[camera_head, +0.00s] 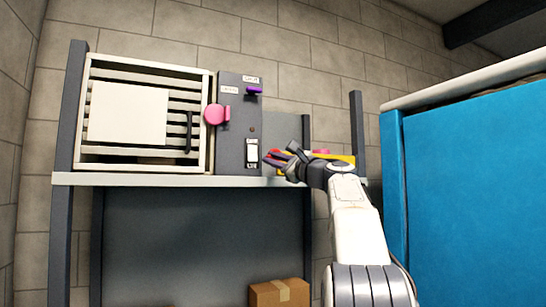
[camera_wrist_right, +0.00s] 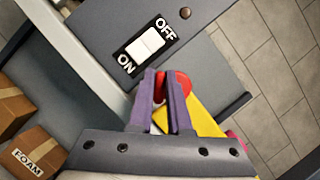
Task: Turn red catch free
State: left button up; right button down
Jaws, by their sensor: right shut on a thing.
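A pinkish-red catch (camera_head: 216,114) sits at the right edge of the louvred vent cover (camera_head: 127,112), beside the grey switch panel (camera_head: 237,140). My right gripper (camera_head: 272,161) is in front of the shelf, low and to the right of this catch and apart from it. In the right wrist view its purple fingers (camera_wrist_right: 163,82) are shut on a red piece (camera_wrist_right: 174,84). A yellow thing (camera_wrist_right: 205,118) shows behind the fingers; whether it joins the red piece is unclear. My left gripper is out of view.
The panel carries an ON/OFF rocker switch (camera_wrist_right: 150,42) close to my right fingertips and a purple lever (camera_head: 254,90) higher up. The shelf edge (camera_head: 150,180) runs below. A blue partition (camera_head: 475,185) stands at the right. A cardboard box (camera_head: 280,292) is below the shelf.

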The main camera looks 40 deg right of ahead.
jog(key=shift+d+f+n+g+y+p, duration=0.1)
jog(key=shift+n+g+y+p, duration=0.15)
jog(key=shift+n+g+p, duration=0.9)
jog(key=shift+a+f+n+y+p, duration=0.1)
jog(key=shift+n+y+p, duration=0.3)
jog(key=shift+n, duration=1.6)
jog(key=shift+d+f+n+g+y+p, duration=0.15)
jog(key=shift+n+g+p, duration=0.4)
jog(key=shift+n+p, duration=0.7)
jog(key=shift+n, duration=0.5)
jog(key=c, duration=0.9)
grip_release()
jog(key=shift+w, duration=0.1)
jog(key=shift+o, duration=0.2)
jog(key=shift+r, duration=0.1)
jog(key=s+d+b, duration=0.1)
jog(key=s+b, duration=0.3)
jog(key=s, duration=0.6)
jog(key=shift+s+d, duration=0.2)
jog(key=shift+s, duration=0.05)
